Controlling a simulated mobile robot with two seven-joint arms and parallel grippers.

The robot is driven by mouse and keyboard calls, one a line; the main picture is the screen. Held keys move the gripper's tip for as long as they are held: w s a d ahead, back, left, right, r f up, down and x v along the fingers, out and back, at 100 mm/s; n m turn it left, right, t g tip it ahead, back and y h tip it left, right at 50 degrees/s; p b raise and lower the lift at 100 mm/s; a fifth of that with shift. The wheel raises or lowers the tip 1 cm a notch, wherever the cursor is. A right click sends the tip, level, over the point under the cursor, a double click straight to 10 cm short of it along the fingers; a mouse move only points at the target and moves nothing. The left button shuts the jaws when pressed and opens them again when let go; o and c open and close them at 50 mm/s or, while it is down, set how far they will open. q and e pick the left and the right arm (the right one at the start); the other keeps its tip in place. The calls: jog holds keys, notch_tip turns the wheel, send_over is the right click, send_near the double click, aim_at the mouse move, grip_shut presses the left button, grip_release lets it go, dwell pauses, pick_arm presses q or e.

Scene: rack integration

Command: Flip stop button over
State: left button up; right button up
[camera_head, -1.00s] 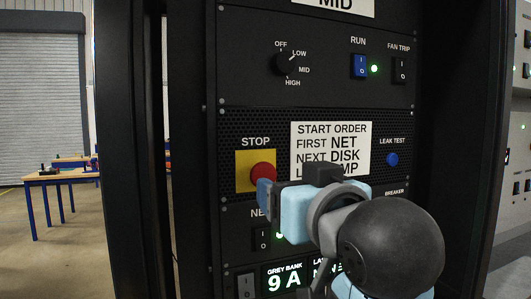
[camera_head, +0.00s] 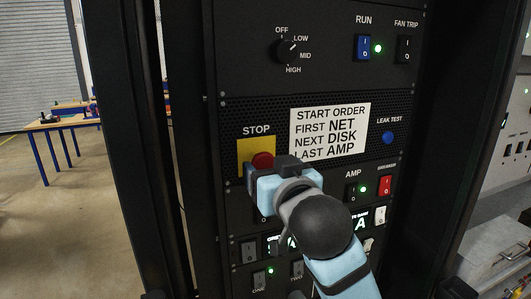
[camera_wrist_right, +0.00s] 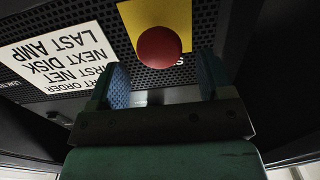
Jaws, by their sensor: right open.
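The red stop button (camera_head: 262,160) sits on a yellow square plate (camera_head: 247,145) under the STOP label, on the rack's perforated panel. In the right wrist view the round red button (camera_wrist_right: 159,47) shows whole on its yellow plate (camera_wrist_right: 180,12), just beyond the fingertips. My right gripper (camera_head: 252,178) is at the button's lower edge in the head view and hides part of it. The right wrist view shows its two blue-padded fingers (camera_wrist_right: 163,85) apart with nothing between them. I cannot tell whether a finger touches the button. My left gripper is not in view.
A white start-order sign (camera_head: 330,131) is right of the button. A blue leak-test button (camera_head: 388,138), a red breaker switch (camera_head: 385,185) and a blue RUN switch (camera_head: 363,47) are nearby. A rotary knob (camera_head: 286,50) is above. More switches lie below, partly behind my arm.

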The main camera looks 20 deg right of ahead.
aim_at(265, 164)
jog(key=w, duration=0.2)
jog(key=shift+w, duration=0.45)
jog(key=c, duration=1.2)
jog(key=shift+w, duration=0.65)
jog(key=shift+c, duration=0.2)
jog(key=o, duration=1)
jog(key=shift+r, duration=0.1)
jog(key=shift+o, duration=1.2)
jog(key=shift+w+a, duration=0.1)
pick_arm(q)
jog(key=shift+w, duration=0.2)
